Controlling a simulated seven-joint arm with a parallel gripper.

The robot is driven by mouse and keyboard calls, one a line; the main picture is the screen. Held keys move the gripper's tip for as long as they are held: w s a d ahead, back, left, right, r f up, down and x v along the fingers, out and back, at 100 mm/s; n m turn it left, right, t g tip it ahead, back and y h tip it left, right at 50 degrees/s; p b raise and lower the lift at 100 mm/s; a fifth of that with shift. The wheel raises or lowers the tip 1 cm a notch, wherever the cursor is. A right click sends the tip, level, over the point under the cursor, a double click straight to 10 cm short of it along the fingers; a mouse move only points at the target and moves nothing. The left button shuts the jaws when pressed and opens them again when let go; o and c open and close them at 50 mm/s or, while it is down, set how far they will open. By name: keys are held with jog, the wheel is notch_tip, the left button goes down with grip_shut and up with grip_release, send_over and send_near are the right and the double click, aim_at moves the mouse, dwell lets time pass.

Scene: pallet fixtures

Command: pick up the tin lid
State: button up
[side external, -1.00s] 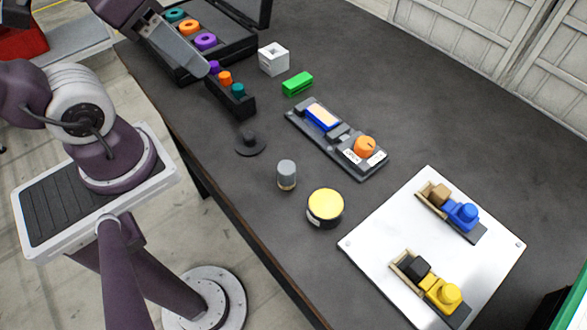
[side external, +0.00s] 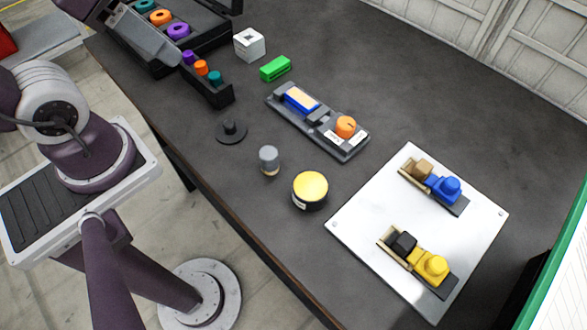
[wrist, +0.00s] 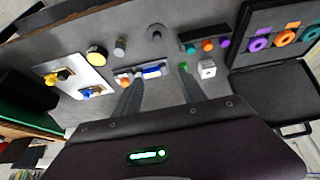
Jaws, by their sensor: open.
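A dark round lid with a central knob (side external: 231,132) lies flat on the dark table; it also shows near the top of the wrist view (wrist: 156,32). A round black tin with a yellow top (side external: 310,190) stands apart from it, to the lower right, and shows in the wrist view (wrist: 96,55). My gripper (wrist: 160,76) is open, its two fingers apart and nothing visible between them. The lid lies beyond the fingertips in the wrist view, not touching them. My fingertips cannot be made out in the side view.
A small grey cylinder (side external: 269,160) stands between lid and tin. A peg holder (side external: 222,98), a green block (side external: 276,68), a white cube (side external: 249,44) and a grey fixture (side external: 352,151) are nearby. A white plate (side external: 370,235) carries two assemblies. An open black case (side external: 212,36) sits at the upper left.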

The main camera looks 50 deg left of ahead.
jog(key=m+g, duration=0.6)
jog(key=m, duration=0.9)
send_over(228, 123)
notch_tip(228, 123, down, 16)
jog(key=shift+r, duration=0.2)
notch_tip(228, 123, down, 6)
grip_shut()
